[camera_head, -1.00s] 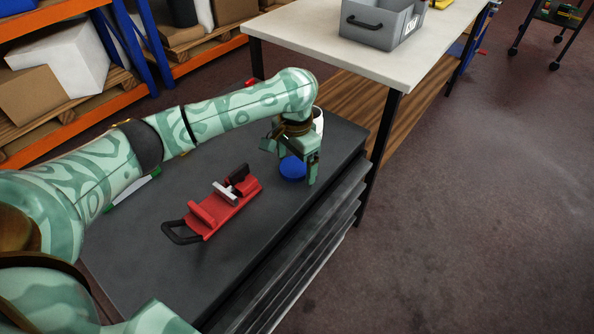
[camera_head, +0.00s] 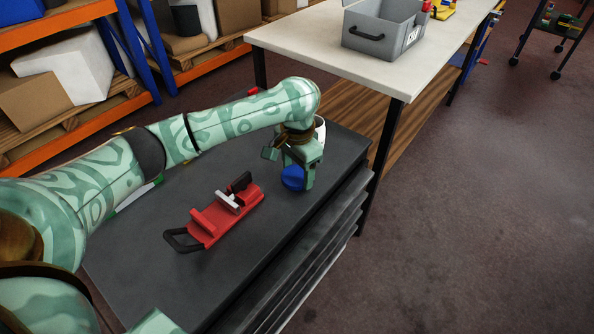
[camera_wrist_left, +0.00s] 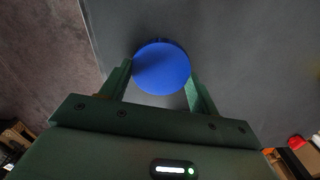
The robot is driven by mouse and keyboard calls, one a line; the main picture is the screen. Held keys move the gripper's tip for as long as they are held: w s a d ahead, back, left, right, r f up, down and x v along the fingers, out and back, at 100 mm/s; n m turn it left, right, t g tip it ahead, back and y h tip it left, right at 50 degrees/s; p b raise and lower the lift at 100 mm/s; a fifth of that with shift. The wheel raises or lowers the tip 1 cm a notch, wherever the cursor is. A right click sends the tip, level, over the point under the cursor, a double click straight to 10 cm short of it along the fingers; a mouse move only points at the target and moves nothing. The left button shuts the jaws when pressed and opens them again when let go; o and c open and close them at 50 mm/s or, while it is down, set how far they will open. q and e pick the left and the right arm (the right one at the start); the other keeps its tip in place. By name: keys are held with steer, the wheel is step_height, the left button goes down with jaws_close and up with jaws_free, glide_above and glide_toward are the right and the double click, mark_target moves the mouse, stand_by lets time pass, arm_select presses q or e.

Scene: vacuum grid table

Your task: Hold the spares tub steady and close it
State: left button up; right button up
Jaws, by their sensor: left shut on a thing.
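A round blue thing (camera_head: 292,178), which looks like the spares tub or its lid, is at the far end of the dark bench top. My left gripper (camera_head: 288,170) reaches down over it and is shut on it. In the left wrist view the blue disc (camera_wrist_left: 161,67) sits between the two fingers, its flat face towards the camera. The gripper hides part of it in the head view, and I cannot tell if a lid is separate from a body. My right gripper is not in view.
A red vise-like tool (camera_head: 214,216) with a black handle lies nearer on the dark bench (camera_head: 255,250). A white cup-like thing (camera_head: 320,131) stands just behind my left gripper. A pale table (camera_head: 300,37) with a grey bin (camera_head: 382,30) stands beyond.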

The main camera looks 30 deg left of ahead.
mark_target(297, 174)
arm_select(q)
steer(key=shift+r, duration=0.5)
step_height(297, 174, up, 3)
steer(key=shift+f+p, duration=0.1)
steer(key=shift+p, duration=1.1)
steer(key=s+a+r+p, duration=0.2)
steer(key=a+r+p, duration=0.5)
steer(key=a, duration=0.6)
steer(key=shift+s+a+r, duration=0.25)
steer(key=shift+a+r, duration=0.15)
steer(key=shift+r, duration=0.55)
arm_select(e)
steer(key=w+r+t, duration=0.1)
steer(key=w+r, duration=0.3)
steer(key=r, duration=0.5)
